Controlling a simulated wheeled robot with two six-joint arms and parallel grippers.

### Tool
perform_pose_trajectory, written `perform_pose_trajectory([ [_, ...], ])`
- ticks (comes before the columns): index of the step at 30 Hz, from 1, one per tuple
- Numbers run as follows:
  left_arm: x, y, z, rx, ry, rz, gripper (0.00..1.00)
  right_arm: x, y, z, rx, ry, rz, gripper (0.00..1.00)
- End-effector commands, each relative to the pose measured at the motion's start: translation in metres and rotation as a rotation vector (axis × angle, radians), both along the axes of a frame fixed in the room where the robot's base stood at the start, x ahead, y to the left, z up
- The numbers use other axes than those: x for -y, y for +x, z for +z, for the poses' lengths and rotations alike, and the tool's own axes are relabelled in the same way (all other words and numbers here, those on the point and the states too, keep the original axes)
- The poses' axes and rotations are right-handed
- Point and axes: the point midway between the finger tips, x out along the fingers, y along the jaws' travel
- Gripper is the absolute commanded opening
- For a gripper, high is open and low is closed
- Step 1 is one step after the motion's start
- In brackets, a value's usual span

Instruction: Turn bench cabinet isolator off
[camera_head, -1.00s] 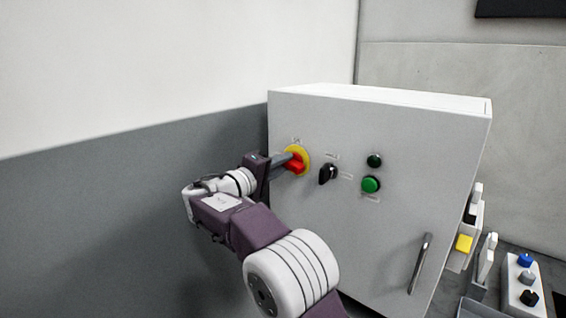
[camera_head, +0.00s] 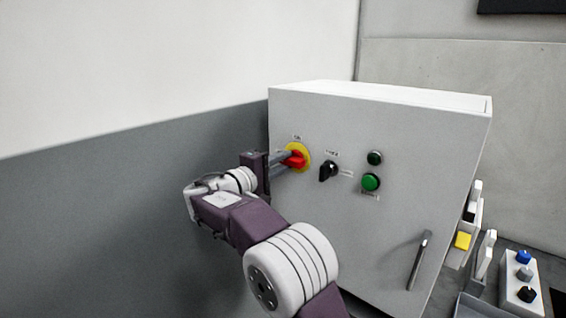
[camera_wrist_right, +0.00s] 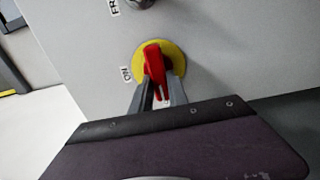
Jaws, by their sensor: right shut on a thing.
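The isolator is a red handle (camera_head: 295,160) on a yellow round plate (camera_head: 305,150), at the upper left of the cabinet door. In the right wrist view the red handle (camera_wrist_right: 155,68) stands between the two grey fingers, in front of the yellow plate (camera_wrist_right: 174,54). A label reading "ON" (camera_wrist_right: 125,74) sits beside the plate there. My right gripper (camera_head: 284,161) reaches the handle from the left, and its fingers (camera_wrist_right: 158,88) are shut on it. My left gripper is not in view.
The pale grey cabinet (camera_head: 330,230) also carries a black selector knob (camera_head: 328,171), two green round fittings (camera_head: 371,182) and a door handle (camera_head: 419,261). A button box (camera_head: 522,279) stands at the lower right. A wall (camera_head: 110,220) lies close behind my right arm.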

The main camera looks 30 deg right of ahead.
Motion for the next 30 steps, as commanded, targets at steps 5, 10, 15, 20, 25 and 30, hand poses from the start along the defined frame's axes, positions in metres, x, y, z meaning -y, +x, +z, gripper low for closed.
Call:
perform_pose_trajectory([
  [5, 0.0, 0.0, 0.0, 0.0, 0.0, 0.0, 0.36, 0.0, 0.0, -0.001, -0.003, -0.001, 0.001, 0.42],
  [10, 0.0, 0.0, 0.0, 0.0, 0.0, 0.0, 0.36, 0.0, 0.0, 0.0, -0.002, -0.001, 0.001, 0.42],
  [15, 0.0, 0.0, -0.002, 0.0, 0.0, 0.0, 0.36, -0.004, -0.001, -0.001, -0.001, 0.0, 0.002, 0.42],
  [20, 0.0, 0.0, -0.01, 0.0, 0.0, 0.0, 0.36, -0.034, -0.012, -0.003, -0.002, -0.001, 0.007, 0.42],
  [25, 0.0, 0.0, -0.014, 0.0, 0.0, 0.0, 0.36, -0.067, -0.026, -0.002, -0.001, 0.0, 0.006, 0.42],
  [30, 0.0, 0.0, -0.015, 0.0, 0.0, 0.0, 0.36, -0.083, -0.034, -0.001, -0.003, -0.001, 0.001, 0.42],
])
